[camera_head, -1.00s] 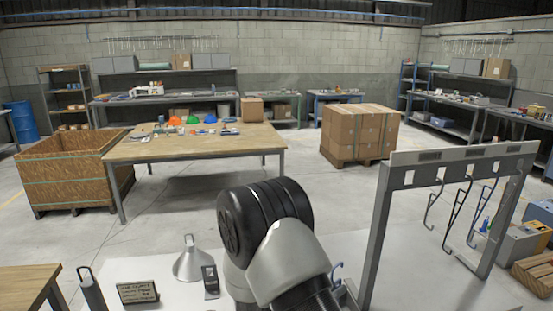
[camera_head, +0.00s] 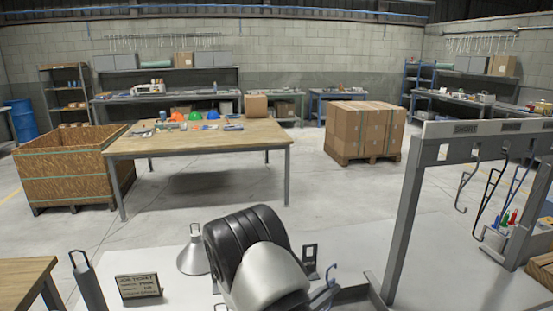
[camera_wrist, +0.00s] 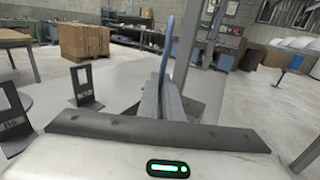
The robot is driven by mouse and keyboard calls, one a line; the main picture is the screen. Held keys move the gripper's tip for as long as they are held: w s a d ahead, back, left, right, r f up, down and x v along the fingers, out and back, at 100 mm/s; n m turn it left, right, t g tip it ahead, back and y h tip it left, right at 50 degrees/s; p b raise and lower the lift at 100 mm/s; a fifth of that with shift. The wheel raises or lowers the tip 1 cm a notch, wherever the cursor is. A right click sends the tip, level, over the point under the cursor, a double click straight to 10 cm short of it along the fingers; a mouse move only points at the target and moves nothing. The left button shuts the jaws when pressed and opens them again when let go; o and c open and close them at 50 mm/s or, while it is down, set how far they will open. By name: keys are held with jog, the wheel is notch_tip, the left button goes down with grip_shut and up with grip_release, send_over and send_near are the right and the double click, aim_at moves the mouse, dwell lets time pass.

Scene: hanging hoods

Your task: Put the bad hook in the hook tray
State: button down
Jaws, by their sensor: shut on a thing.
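My gripper (camera_wrist: 168,95) is shut on a thin blue-grey hook (camera_wrist: 166,48), which stands up from between the fingers in the wrist view. In the head view the hook's curved blue end (camera_head: 331,271) shows just right of my arm, and my arm hides most of the gripper. A grey, tray-like shape (camera_wrist: 206,108) lies just behind and right of the fingers in the wrist view. I cannot tell whether it is the hook tray or whether the hook touches it. Other hooks (camera_head: 465,187) hang from the rack at the right.
The grey rack (camera_head: 402,225) has an upright close to the right of my gripper. A white funnel (camera_head: 193,254), a job ticket (camera_head: 138,286) and a dark stand (camera_wrist: 84,88) occupy the near surface. A wooden table (camera_head: 200,143) and stacked cartons (camera_head: 365,130) are farther off.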

jog(key=shift+f, duration=0.4)
jog(key=c, duration=1.9)
grip_release()
jog(key=shift+o, duration=0.2)
jog(key=b+v, duration=0.1)
jog(key=v, duration=1.6)
jog(key=shift+a, duration=0.25)
jog(key=shift+s, duration=0.1)
